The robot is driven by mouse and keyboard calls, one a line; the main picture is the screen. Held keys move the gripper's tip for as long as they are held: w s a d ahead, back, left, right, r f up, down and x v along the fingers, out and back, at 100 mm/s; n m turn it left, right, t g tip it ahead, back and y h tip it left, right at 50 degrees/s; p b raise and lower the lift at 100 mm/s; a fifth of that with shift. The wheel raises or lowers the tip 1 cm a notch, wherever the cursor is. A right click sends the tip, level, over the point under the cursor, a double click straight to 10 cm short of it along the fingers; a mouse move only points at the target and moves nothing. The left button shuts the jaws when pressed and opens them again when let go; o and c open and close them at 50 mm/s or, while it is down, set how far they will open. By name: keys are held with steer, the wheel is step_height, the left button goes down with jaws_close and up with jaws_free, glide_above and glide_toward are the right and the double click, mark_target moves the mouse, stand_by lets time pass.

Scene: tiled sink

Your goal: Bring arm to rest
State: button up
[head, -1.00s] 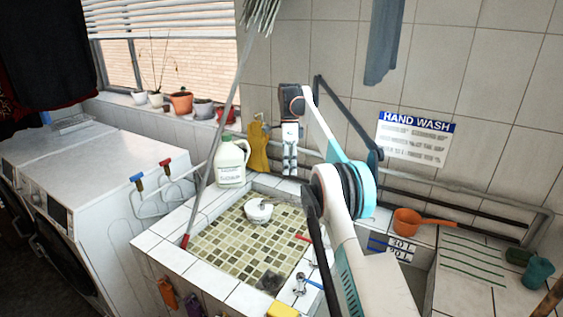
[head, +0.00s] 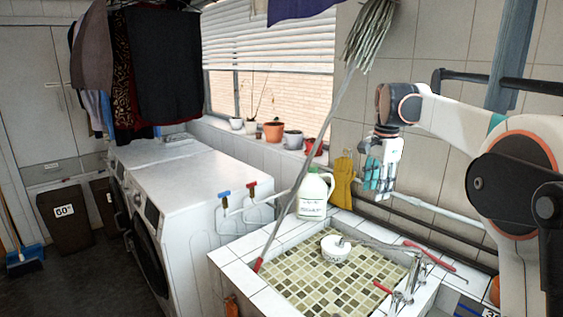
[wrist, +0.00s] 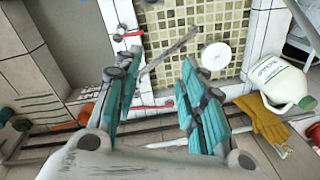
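My gripper (head: 378,178) hangs above the back edge of the tiled sink (head: 290,284) in the head view, fingers pointing down. In the wrist view my gripper (wrist: 155,95) has its two teal-padded fingers apart, with nothing between them. My arm comes in from the right side of the head view. The sink basin lies below and beyond the fingers in the wrist view, with a round white object (wrist: 216,56) in it.
A white jug (head: 313,195) and yellow gloves (head: 343,180) are by the sink's back edge, close to my gripper. Taps (head: 408,280) stand at the sink's right. White washing machines (head: 195,195) stand left. A mop (head: 310,165) leans across the sink. Open floor lies at far left.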

steer(key=s+a+f+n+t+b, duration=0.15)
steer(key=s+n, duration=0.25)
steer(key=s, duration=0.6)
steer(key=s+a+n+t+b, duration=0.1)
steer(key=s+a+n+t, duration=0.15)
steer(key=s, duration=0.65)
steer(key=s+a+f+n+t+b, duration=0.2)
steer(key=s+f+n, duration=0.5)
steer(key=s+f, duration=0.8)
steer(key=s, duration=0.3)
steer(key=shift+s+a+b, duration=0.3)
steer(key=shift+s+b, duration=0.05)
steer(key=shift+b, duration=0.05)
steer(key=shift+n, duration=0.25)
steer(key=shift+c, duration=0.4)
